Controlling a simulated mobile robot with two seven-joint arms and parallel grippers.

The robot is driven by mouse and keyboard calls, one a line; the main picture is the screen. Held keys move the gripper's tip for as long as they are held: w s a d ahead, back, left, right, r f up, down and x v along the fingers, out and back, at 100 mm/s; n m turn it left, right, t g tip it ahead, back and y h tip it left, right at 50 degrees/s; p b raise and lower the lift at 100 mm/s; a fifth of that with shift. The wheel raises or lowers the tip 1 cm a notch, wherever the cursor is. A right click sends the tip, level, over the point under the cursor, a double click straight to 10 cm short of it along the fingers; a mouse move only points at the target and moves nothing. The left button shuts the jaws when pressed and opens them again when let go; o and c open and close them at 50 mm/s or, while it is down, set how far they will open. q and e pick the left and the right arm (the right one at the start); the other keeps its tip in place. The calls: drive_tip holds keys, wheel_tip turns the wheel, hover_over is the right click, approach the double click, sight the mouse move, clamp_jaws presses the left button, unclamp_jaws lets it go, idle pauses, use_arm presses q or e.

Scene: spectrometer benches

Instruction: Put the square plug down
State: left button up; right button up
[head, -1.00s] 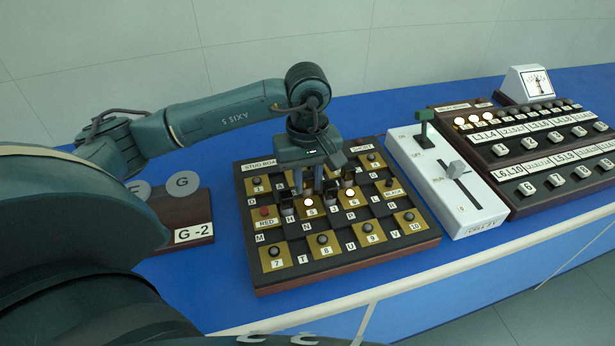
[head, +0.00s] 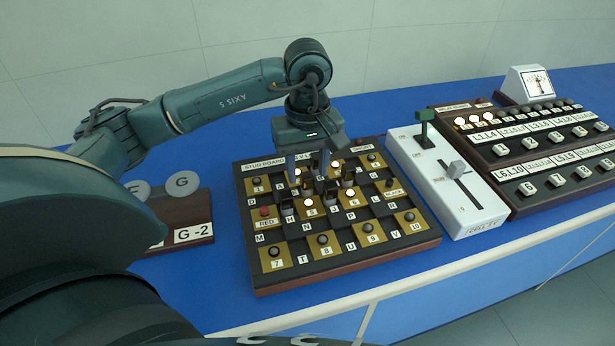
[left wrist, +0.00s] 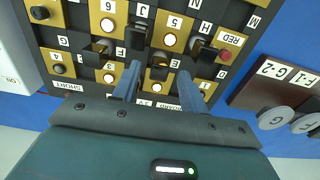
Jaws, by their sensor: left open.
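The stud board (head: 340,255) is a dark board with gold and black squares. Several dark, block-shaped plugs stand upright in its middle and back rows, one of them (head: 287,207) near the label H. I cannot tell which is the square plug. My left gripper (head: 308,170) is above the back half of the board, pointing down, fingers apart and empty. In the left wrist view its blue-grey fingers (left wrist: 158,76) straddle the area by a dark plug (left wrist: 158,72), with another plug (left wrist: 136,38) farther out. The fingers partly hide the back rows. My right gripper is not in view.
A white lever box (head: 440,175) stands right of the board, with a relay panel (head: 520,150) and a meter (head: 525,84) beyond. A brown block with grey discs (head: 185,218) stands left. Bare blue bench (head: 215,280) lies front left.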

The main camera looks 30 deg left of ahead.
sight(308, 177)
use_arm(q)
wheel_tip(308, 177, up, 9)
drive_tip(key=shift+f, duration=0.15)
idle(0.6)
